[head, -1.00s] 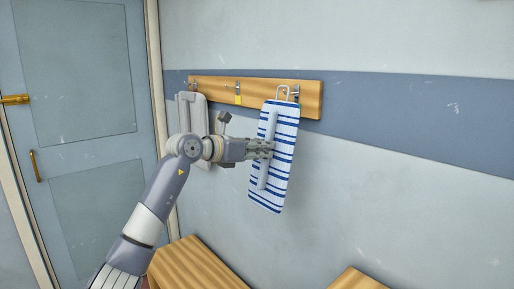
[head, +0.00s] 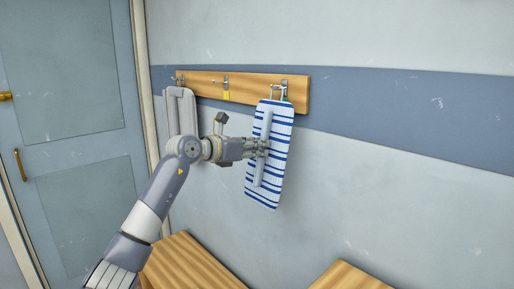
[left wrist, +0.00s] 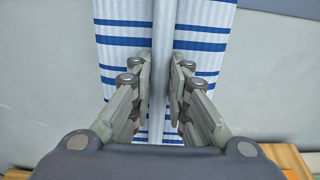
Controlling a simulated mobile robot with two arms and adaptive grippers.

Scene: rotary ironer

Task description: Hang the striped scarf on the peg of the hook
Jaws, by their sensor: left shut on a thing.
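The striped scarf (head: 278,160), white with blue stripes, hangs flat and slightly tilted in front of the wall at the right end of the hook board. A grey bar runs down its middle, and a wire loop (head: 277,91) stands at its top. My left gripper (head: 264,147) is shut on the grey bar (left wrist: 160,75), one finger on each side in the left wrist view. The loop overlaps the right hook (head: 285,88) in the head view; I cannot tell whether it is around the peg or in front of it. My right gripper is not in view.
Wooden benches (head: 192,262) stand below. A blue door (head: 70,130) is at the left. The wall on the right is clear.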

